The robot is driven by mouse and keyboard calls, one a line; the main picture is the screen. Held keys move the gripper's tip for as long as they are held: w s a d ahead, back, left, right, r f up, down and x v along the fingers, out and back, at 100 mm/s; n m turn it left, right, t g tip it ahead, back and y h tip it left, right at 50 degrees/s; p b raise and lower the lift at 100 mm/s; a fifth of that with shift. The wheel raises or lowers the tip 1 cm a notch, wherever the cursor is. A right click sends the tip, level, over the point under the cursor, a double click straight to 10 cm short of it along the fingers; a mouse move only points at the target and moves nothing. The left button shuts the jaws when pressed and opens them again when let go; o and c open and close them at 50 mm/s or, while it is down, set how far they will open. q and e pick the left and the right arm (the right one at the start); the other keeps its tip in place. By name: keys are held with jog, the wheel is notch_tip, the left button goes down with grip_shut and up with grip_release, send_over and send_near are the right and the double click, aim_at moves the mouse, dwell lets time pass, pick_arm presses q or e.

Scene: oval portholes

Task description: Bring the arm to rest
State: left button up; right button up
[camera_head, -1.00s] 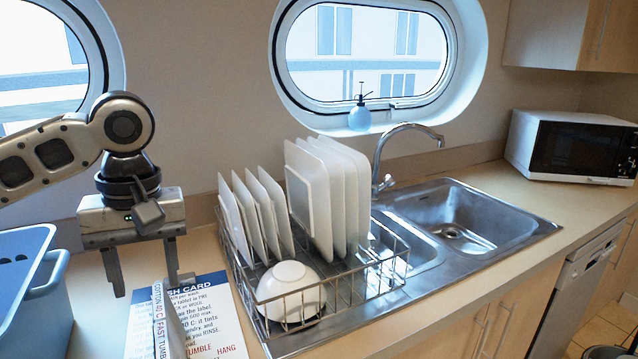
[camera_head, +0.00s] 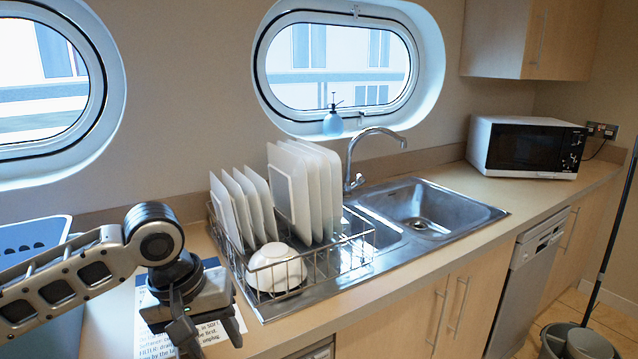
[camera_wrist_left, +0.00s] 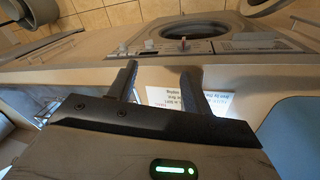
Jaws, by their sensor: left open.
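My left gripper (camera_head: 215,340) is at the lower left of the head view, its jaws open and empty, with the arm coming in from the left. It is in front of a printed card (camera_head: 146,325) that lies on the counter, and it hides much of that card. In the left wrist view my two dark fingers (camera_wrist_left: 160,82) stand apart with nothing between them. Part of the card (camera_wrist_left: 215,103) shows behind the right finger there. My right gripper is not in view.
A wire dish rack (camera_head: 340,262) with white plates and a bowl (camera_head: 275,268) stands right of the gripper, beside the steel sink (camera_head: 425,208). A blue-grey bin (camera_head: 35,232) is at the left, behind my arm. A microwave (camera_head: 525,147) stands at the far right.

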pick_arm(q)
jog(key=s+d+f+m+t+h, duration=0.3)
jog(key=d+f+t+h, duration=0.2)
jog(key=d+f, duration=0.8)
jog(key=s+a+f+m+t+y, duration=0.1)
jog(key=s+a+f+t+y, duration=0.2)
jog(key=s+a+f, duration=1)
jog(key=shift+s+f+m+y, duration=0.15)
jog(key=shift+s+m+y, duration=0.2)
jog(key=shift+y, duration=0.45)
